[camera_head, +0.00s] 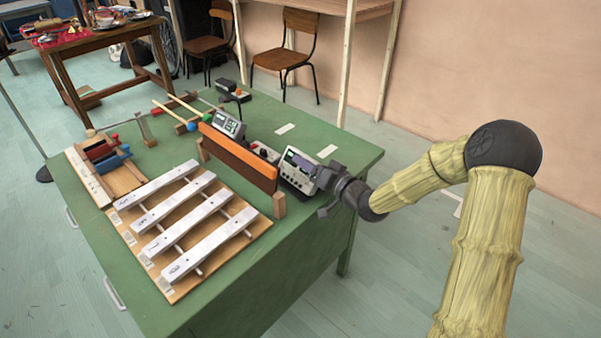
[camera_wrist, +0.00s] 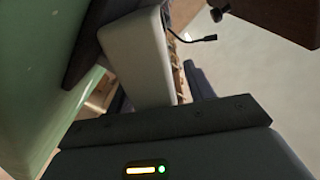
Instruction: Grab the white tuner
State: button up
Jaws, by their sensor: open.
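A white tuner-like device (camera_head: 298,172) with a dark screen and small controls on its face stands near the right edge of the green table. My gripper (camera_head: 328,194) is open right beside it, at its right side. In the wrist view, its pale casing (camera_wrist: 140,58) shows close up between the dark fingers. I cannot tell whether the fingers touch it. A second pale device (camera_head: 228,124) with a greenish screen stands farther back, behind the orange-topped board.
The orange-topped wooden board (camera_head: 238,150) stands just left of the device. A wooden frame with several pale metal bars (camera_head: 185,225) fills the table's front. Mallets (camera_head: 175,115) and a small black box (camera_head: 232,88) lie farther back. The green table's (camera_head: 345,155) right corner is clear.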

grip_shut()
jog(key=shift+r, duration=0.1)
notch_tip(320, 180, up, 10)
jog(key=shift+f+p, duration=0.1)
jog(key=shift+p, duration=1.15)
